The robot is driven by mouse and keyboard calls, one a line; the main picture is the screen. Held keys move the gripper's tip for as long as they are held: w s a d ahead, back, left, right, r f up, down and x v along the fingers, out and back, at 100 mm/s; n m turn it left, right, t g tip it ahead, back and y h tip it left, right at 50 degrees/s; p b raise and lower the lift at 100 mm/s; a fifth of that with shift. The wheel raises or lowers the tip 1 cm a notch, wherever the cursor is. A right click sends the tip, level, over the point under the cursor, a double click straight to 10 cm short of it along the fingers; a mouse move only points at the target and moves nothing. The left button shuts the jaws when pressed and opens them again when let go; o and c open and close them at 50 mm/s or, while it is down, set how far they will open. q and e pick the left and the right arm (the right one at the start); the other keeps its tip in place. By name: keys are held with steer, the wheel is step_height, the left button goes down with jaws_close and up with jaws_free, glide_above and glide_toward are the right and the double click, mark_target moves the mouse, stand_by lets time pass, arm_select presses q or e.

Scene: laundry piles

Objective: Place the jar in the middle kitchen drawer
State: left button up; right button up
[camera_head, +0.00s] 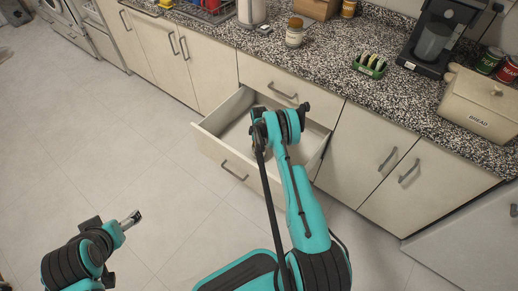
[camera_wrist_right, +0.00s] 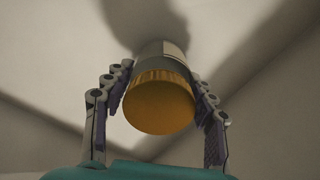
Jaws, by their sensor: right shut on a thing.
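The jar (camera_wrist_right: 158,95) shows in the right wrist view, with a gold-orange lid towards the camera and a grey body. My right gripper (camera_wrist_right: 162,78) is shut on it, one finger on each side. In the head view my right arm reaches over the open drawer (camera_head: 215,127), and its wrist and links hide the held jar. The drawer is pulled out below a closed top drawer (camera_head: 290,82). In the wrist view pale surfaces lie beyond the jar; whether it touches the drawer floor I cannot tell. My left gripper (camera_head: 131,219) is over the floor at lower left, its fingers too small to read.
The speckled counter (camera_head: 320,62) carries another jar with a brown lid (camera_head: 295,32), a green rack (camera_head: 370,65), a coffee machine (camera_head: 435,40) and a bread box (camera_head: 485,105). Closed cabinet doors (camera_head: 365,155) stand right of the drawer. The tiled floor at left is clear.

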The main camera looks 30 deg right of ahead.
steer(key=o, duration=1.6)
steer(key=shift+o, duration=0.2)
steer(key=shift+r, duration=0.1)
step_height(320, 180, up, 12)
steer(key=p, duration=0.4)
steer(key=shift+s, duration=0.1)
steer(key=s+a+r+m+t, duration=0.15)
steer(key=a+r, duration=0.25)
steer(key=r, duration=0.6)
steer(key=s+a+r+m+t, duration=0.1)
steer(key=s+a+r, duration=0.15)
steer(key=r, duration=0.75)
steer(key=s+a+r+m+t, duration=0.1)
steer(key=s+a+r+m, duration=0.1)
steer(key=a+r, duration=0.5)
steer(key=s+a+r+m+t, duration=0.2)
steer(key=s+a+r, duration=0.2)
steer(key=s+r, duration=0.65)
steer(key=s+a+f+m+t, duration=0.1)
steer(key=s+a, duration=0.3)
steer(key=s, duration=0.8)
steer(key=shift+f+m, duration=0.15)
steer(key=shift+m, duration=0.7)
